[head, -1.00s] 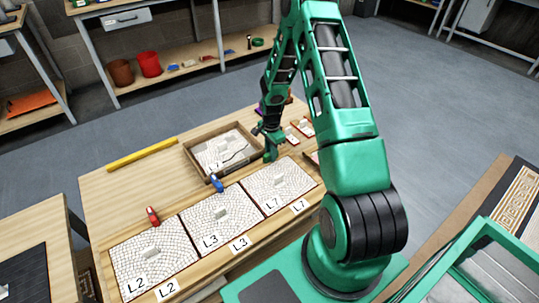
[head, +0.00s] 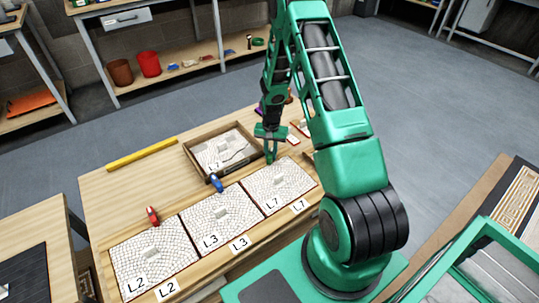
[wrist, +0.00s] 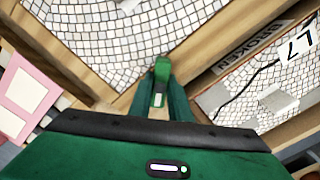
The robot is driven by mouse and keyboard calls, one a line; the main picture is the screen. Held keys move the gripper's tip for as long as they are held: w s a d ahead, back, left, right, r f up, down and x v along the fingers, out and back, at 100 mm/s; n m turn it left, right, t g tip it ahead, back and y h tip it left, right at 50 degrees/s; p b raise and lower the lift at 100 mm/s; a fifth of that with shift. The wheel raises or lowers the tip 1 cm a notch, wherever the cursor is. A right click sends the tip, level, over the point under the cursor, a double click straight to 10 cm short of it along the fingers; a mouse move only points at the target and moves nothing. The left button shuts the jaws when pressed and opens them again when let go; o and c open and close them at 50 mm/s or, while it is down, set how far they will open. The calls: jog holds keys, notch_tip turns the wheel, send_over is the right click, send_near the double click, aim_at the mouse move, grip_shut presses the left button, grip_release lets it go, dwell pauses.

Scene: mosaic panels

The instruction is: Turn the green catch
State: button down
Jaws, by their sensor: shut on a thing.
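The green catch (wrist: 162,70) stands at the edge of the L7 mosaic panel (wrist: 105,45), on the wooden strip. In the wrist view my gripper (wrist: 160,95) is shut on the catch, with its upper end showing beyond the fingertips. In the head view my gripper (head: 270,155) is at the far edge of the L7 panel (head: 285,180), pointing down, and hides most of the catch. A blue catch (head: 217,183) stands behind the L3 panel (head: 205,225). A red catch (head: 152,216) stands behind the L2 panel (head: 135,265).
A wooden tray (head: 190,157) marked BROKEN holds a cracked L7 panel (wrist: 245,105), close beside my gripper. A yellow bar (head: 142,154) lies at the table's back left. A pink-framed piece (wrist: 25,90) is left in the wrist view. Table space left of the tray is clear.

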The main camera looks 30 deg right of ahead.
aim_at(270, 152)
jog(key=n, duration=0.5)
jog(key=shift+w+r+n, duration=0.1)
jog(key=shift+w+n, duration=0.1)
jog(key=shift+n, duration=2.2)
jog(key=c, duration=1.8)
grip_release()
jog(key=shift+o, duration=0.8)
jog(key=shift+s, duration=0.1)
notch_tip(270, 152, up, 11)
